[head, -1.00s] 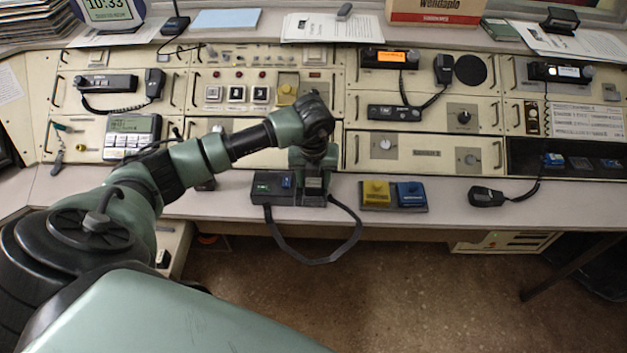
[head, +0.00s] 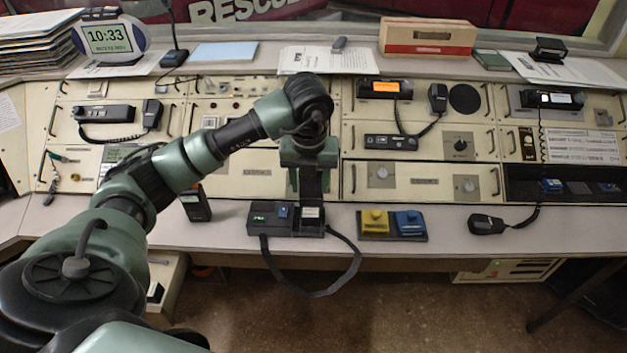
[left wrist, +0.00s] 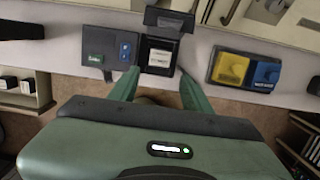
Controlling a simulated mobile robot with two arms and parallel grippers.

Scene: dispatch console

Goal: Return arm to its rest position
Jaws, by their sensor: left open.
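My left arm reaches in from the left in the head view, over the console desk. My left gripper (head: 308,190) points down above a dark desk unit (head: 268,219) with a blue button and a looped black cable. In the left wrist view the gripper's two green fingers (left wrist: 158,82) are spread apart with nothing between them. The unit's white-labelled part (left wrist: 160,57) shows beyond the fingertips. Whether the fingers touch the unit is hard to tell; they look apart from it. My right gripper is not in view.
A yellow and blue button pair (head: 392,223) sits right of the unit. A handheld radio (head: 195,204) stands to its left, close to my forearm. A black microphone (head: 487,224) lies farther right. Console panels (head: 420,180) rise behind. The desk's front edge is clear at right.

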